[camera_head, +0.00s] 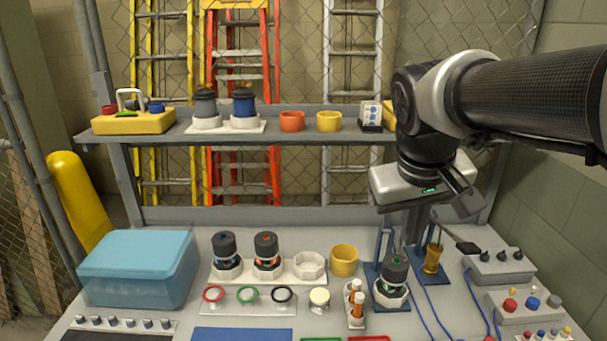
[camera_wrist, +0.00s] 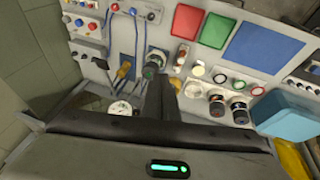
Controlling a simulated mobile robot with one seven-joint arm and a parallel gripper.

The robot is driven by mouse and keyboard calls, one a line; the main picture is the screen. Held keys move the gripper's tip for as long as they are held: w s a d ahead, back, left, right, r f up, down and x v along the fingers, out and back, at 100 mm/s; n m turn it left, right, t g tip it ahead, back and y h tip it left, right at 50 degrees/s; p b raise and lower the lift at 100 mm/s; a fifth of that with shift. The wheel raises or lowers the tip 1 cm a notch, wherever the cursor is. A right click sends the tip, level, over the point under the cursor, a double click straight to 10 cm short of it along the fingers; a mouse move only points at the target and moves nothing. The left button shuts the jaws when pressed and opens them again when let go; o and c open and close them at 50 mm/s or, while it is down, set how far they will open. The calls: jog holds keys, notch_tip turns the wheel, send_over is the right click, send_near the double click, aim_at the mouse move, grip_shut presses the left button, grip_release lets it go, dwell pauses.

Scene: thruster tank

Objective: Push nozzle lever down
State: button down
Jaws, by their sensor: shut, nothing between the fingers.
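A yellow nozzle (camera_head: 432,258) stands on a blue base at the right of the workbench. A thin lever with a black grip (camera_head: 467,247) slopes down to the right from above it. My gripper (camera_head: 405,242) is shut and empty, pointing down, left of the nozzle and lever. In the wrist view its fingers (camera_wrist: 160,84) overlap the area beside a dark green-marked thruster (camera_wrist: 154,63); contact cannot be told.
The green-marked thruster (camera_head: 393,272) stands close below my gripper. Grey control boxes (camera_head: 499,265) with knobs and buttons are at the right, with blue cables running near. A shelf (camera_head: 285,137) spans the back. A blue bin (camera_head: 140,268) stands at the left.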

jog(key=w+d+f+n+g+h+b, duration=0.1)
jog(key=w+d+f+h+b, duration=0.2)
jog(key=w, duration=0.8)
jog(key=w+d+f+g+h+b, duration=0.15)
jog(key=w+d+h, duration=0.25)
jog(key=w, duration=0.7)
jog(key=w+a+f+n+t+h+b, duration=0.1)
jog(key=w+a+f+t+h, duration=0.1)
jog(key=w, duration=0.5)
jog(key=w+a+f+n+t+h+b, duration=0.1)
jog(key=w+a+f+t+h, duration=0.1)
jog(key=w+a+f+h, duration=0.3)
jog(key=w+a, duration=0.3)
jog(key=a, duration=0.1)
jog(key=shift+h, duration=0.4)
